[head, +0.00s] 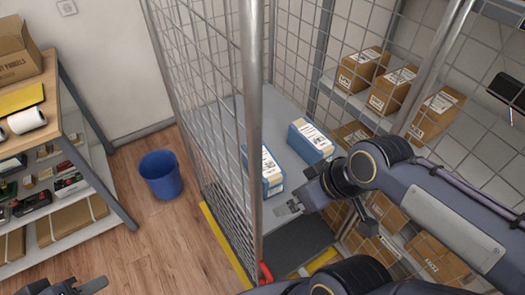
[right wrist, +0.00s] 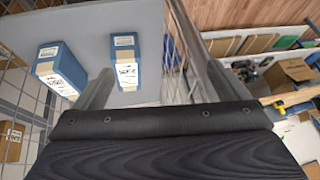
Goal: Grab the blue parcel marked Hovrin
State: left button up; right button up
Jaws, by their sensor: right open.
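Two blue parcels with white labels rest on a grey shelf (head: 228,117) inside a wire cage. The nearer parcel (head: 273,185) is close to the cage post; the farther parcel (head: 303,148) is to its right. The lettering is too small to read. In the right wrist view one blue parcel (right wrist: 66,68) is at the left and another (right wrist: 126,50) is beside the left finger. My right gripper (head: 287,208) is open and empty, just in front of the nearer parcel, with nothing between its fingers. My left gripper (head: 88,288) is partly cut off at the bottom left.
The mesh panel and metal post (head: 252,110) stand left of the parcels. Brown cartons (head: 388,92) fill racks at the right. A blue bin (head: 161,174) is on the floor, and a workbench (head: 62,100) stands at the left. The grey shelf around the parcels is clear.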

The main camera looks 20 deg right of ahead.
notch_tip(320, 180, up, 3)
jog(key=w+n+p, duration=0.1)
jog(key=w+n, duration=0.1)
jog(key=n+g+h, duration=0.3)
jog(key=n+g, duration=0.1)
jog(key=n, duration=2.1)
send_near(264, 161)
jog(key=s, duration=0.3)
jog(key=w+f+n, duration=0.1)
jog(key=f+n, duration=0.1)
jog(key=w+f+n, duration=0.1)
jog(key=n, duration=0.1)
jog(key=w+f+n, duration=0.2)
jog(key=shift+f+g+p, duration=0.3)
jog(key=shift+f+g, duration=0.05)
jog(key=shift+g, duration=0.05)
jog(key=shift+n, duration=0.5)
jog(key=f, duration=0.3)
jog(key=f+p, duration=0.1)
jog(key=f, duration=0.4)
jog(key=shift+w+d+f, duration=0.1)
jog(key=shift+w+f, duration=0.2)
jog(key=shift+w, duration=0.05)
jog(key=c, duration=1.4)
pick_arm(q)
notch_tip(264, 161, up, 5)
jog(key=shift+f, duration=0.1)
pick_arm(e)
jog(key=shift+r, duration=0.1)
